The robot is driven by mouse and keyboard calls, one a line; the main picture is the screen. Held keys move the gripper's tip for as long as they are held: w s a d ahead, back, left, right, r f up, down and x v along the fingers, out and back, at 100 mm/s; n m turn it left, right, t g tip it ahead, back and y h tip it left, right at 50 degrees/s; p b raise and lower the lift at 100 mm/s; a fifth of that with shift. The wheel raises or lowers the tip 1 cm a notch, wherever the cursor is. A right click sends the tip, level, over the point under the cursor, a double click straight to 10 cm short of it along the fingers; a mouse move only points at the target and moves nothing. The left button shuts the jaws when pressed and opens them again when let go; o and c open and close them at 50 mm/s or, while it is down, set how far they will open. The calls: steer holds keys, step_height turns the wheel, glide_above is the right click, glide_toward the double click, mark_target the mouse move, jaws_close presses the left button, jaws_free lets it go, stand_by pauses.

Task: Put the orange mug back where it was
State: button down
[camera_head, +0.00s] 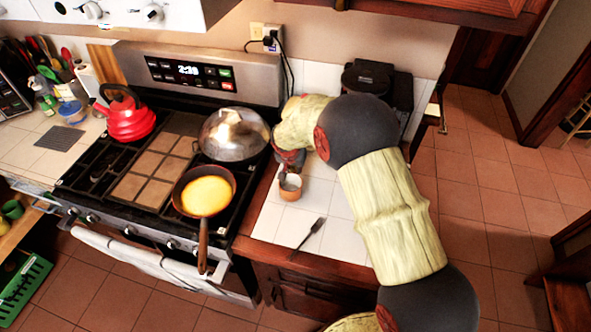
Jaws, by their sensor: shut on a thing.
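The orange mug (290,190) is upright at the white tiled counter, just right of the stove. Its rim and dark inside face up. My gripper (289,172) comes down from behind it and is shut on its far rim side. The fingertips are small and partly hidden by the mug. I cannot tell whether the mug's base touches the tiles.
A dark fork-like utensil (312,232) lies on the counter (275,222). The stove holds an orange-filled pan (206,194), a domed metal lid (234,134) and a red kettle (129,118). A black appliance (368,78) stands behind my arm.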

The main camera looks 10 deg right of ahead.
steer(key=shift+f, duration=0.15)
steer(key=c, duration=2.1)
jaws_free()
steer(key=shift+o, duration=0.7)
